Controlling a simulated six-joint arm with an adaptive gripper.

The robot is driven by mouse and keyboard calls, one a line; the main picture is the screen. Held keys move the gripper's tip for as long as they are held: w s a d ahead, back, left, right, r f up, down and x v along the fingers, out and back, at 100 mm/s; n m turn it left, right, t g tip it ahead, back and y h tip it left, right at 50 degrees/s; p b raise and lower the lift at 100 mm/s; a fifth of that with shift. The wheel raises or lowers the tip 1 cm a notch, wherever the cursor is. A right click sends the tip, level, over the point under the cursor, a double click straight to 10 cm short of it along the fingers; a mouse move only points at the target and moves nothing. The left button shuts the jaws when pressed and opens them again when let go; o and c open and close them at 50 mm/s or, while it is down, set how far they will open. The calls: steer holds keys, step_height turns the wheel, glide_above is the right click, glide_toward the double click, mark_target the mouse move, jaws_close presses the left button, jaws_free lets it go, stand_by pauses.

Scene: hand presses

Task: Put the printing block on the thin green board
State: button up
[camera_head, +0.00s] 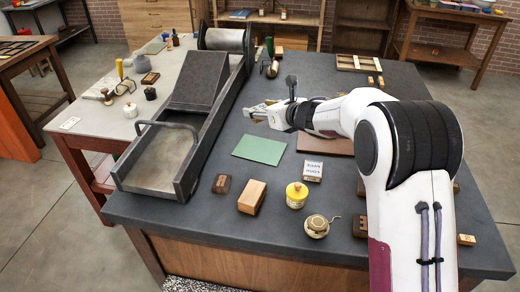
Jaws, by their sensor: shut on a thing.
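The thin green board (259,149) lies flat and bare on the dark tabletop (150,209), right of the press. My gripper (256,110) is above the table, beyond the board's far edge and apart from it. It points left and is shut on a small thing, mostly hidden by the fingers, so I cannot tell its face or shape. It may be the printing block. A dark brown block (221,184) and a light wooden block (252,197) stand in front of the board.
A long hand press (160,160) with a roller lies left of the board. A yellow jar (296,195), a round brass tin (317,227) and a white lettered box (313,168) stand at the front right. My arm covers the table's right side.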

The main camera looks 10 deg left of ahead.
steer(key=shift+f, duration=1.5)
glide_above(260, 150)
steer(key=shift+w+f, duration=0.1)
steer(key=shift+f, duration=3.05)
steer(key=shift+f, duration=1.85)
steer(key=shift+f, duration=0.15)
steer(key=o, duration=1.2)
steer(key=shift+c, duration=0.2)
steer(key=shift+d, duration=0.1)
